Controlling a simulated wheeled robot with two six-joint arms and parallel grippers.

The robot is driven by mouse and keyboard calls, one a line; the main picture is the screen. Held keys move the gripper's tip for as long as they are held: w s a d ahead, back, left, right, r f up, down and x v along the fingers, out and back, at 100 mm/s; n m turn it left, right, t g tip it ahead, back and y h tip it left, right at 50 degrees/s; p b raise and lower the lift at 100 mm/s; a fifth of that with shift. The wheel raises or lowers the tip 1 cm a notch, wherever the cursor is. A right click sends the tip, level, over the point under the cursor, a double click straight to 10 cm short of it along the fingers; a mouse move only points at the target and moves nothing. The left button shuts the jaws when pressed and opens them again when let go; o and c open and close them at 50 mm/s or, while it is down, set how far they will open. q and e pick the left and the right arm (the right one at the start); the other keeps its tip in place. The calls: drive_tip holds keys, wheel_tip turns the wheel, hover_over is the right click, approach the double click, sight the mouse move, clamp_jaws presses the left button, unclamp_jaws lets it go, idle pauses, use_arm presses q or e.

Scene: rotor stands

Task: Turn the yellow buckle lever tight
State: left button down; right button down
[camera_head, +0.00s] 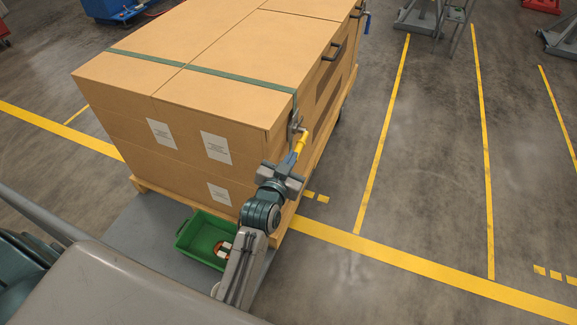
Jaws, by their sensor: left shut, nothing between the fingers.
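The yellow buckle lever (302,141) is at the right side of a large stack of cardboard boxes (190,80). It hangs at a slant below a small grey metal buckle (295,122), where a green strap (225,74) comes over the top edge.
The boxes stand on a wooden pallet (146,187). A green bin (193,238) with small items sits on a grey surface in front of them. Black handles (334,50) stick out from the boxes' right side. The floor with yellow lines to the right is open.

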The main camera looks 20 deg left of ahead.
use_arm(q)
drive_tip(key=b, duration=0.4)
hover_over(297, 149)
drive_tip(key=s+d, duration=0.1)
drive_tip(key=s, duration=0.2)
drive_tip(key=f, duration=0.1)
wheel_tip(297, 149, down, 2)
drive_tip(key=shift+w+f+b, duration=0.1)
drive_tip(key=shift+f+b, duration=0.05)
drive_tip(key=shift+b, duration=0.75)
drive_tip(key=shift+a+f+b, duration=0.2)
drive_tip(key=shift+f+b, duration=0.4)
drive_tip(key=shift+b, duration=0.25)
drive_tip(key=shift+f, duration=0.15)
drive_tip(key=shift+w+f+b, duration=0.1)
drive_tip(key=shift+f+b, duration=0.15)
drive_tip(key=shift+b, duration=0.4)
drive_tip(key=shift+t, duration=0.3)
drive_tip(key=shift+f+b, duration=0.1)
drive_tip(key=shift+b, duration=0.2)
